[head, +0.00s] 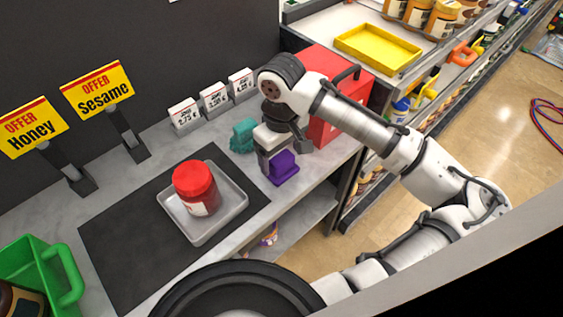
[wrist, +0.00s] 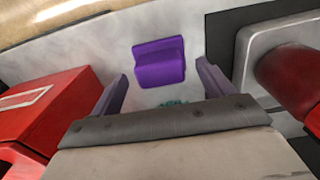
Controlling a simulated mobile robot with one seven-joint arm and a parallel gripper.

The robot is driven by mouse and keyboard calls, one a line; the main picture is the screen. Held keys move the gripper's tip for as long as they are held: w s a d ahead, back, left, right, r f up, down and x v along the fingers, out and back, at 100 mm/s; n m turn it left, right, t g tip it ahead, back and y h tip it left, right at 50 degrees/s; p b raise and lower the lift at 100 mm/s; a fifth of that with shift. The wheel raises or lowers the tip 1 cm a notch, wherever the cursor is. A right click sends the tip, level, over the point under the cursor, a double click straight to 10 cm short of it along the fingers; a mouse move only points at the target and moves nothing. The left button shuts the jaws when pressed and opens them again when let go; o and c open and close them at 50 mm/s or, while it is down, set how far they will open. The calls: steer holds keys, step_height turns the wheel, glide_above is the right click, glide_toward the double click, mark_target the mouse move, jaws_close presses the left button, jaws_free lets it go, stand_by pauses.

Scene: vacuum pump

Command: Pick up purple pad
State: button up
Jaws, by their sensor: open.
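The purple pad (head: 283,167) is a small block on the grey counter, to the right of the black mat. It also shows in the wrist view (wrist: 160,62), near the top centre, just beyond my fingertips and between their lines. My gripper (head: 270,169) is open and empty in the head view, close beside the pad and above it. In the wrist view its two fingers (wrist: 165,77) stand apart on either side. I cannot tell from the head view whether a finger touches the pad.
A teal object (head: 243,135) stands behind my gripper. A red toolbox (head: 335,110) is close on the right. A metal tray (head: 232,212) with a red-lidded jar (head: 196,187) sits on the black mat (head: 135,240) to the left. The counter's front edge is near the pad.

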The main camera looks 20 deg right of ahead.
steer(key=shift+f, duration=1.2)
steer(key=c, duration=1.1)
steer(key=shift+r, duration=0.1)
step_height(320, 180, up, 20)
steer(key=shift+f+b, duration=0.1)
steer(key=shift+b, duration=0.75)
steer(key=o, duration=0.4)
steer(key=shift+c, duration=1.3)
